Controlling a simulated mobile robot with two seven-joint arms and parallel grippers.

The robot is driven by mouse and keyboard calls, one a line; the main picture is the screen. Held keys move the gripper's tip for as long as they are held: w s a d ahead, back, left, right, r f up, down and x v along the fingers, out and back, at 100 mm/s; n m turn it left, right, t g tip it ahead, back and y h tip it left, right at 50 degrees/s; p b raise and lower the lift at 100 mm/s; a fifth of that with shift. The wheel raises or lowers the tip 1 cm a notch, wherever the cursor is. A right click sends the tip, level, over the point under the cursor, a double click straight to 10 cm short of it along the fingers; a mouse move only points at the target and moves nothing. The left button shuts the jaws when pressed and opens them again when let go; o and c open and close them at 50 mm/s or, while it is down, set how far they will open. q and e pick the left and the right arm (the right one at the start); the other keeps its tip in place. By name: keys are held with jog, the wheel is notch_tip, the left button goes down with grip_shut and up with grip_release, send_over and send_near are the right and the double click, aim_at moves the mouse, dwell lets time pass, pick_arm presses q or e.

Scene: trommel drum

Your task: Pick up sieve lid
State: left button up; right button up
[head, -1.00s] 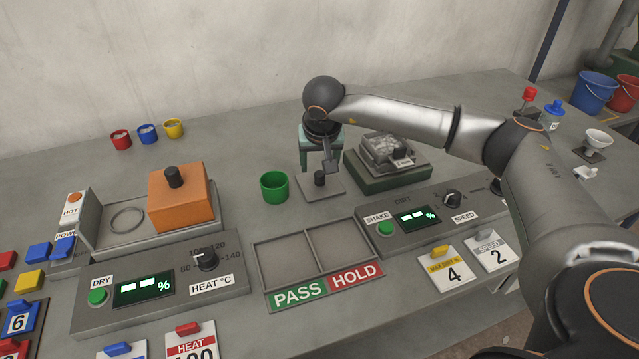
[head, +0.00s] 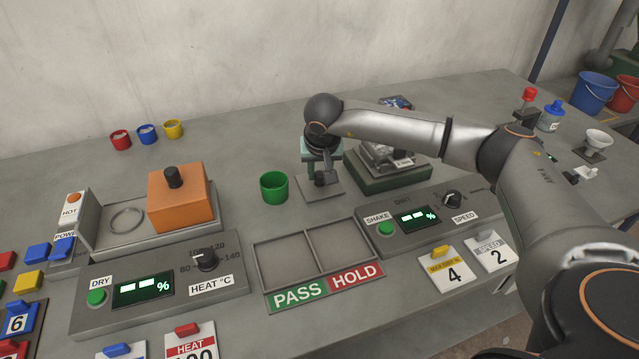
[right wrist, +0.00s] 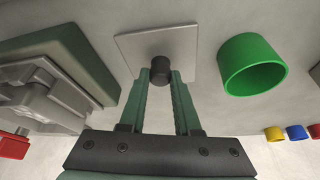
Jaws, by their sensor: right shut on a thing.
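The sieve lid (head: 333,187) is a flat grey square plate with a black knob in its middle. It appears to lie flat on the bench, between the green cup and the sieve machine. In the right wrist view the lid (right wrist: 183,40) shows its knob (right wrist: 161,68) between my fingertips. My right gripper (head: 321,178) comes down from above and is shut on the knob; it also shows in the right wrist view (right wrist: 161,76). In the head view the hand partly hides the knob. My left gripper is not in view.
The green cup (head: 274,187) stands close to the left of the lid. The grey machine on a green base (head: 388,181) stands close to its right. The PASS/HOLD tray (head: 288,259) and the shake control panel (head: 440,211) are in front. The bench behind the cup is clear.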

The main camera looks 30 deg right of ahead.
grip_shut()
jog(key=shift+r, duration=0.15)
jog(key=shift+r, duration=0.6)
jog(key=s+a+r+p, duration=0.1)
jog(key=s+a+r, duration=0.1)
jog(key=s+r, duration=0.4)
jog(key=s+a+r+p, duration=0.1)
jog(key=s+a+r, duration=0.2)
jog(key=s+r, duration=0.3)
jog(key=shift+v, duration=1.45)
jog(key=shift+w, duration=0.15)
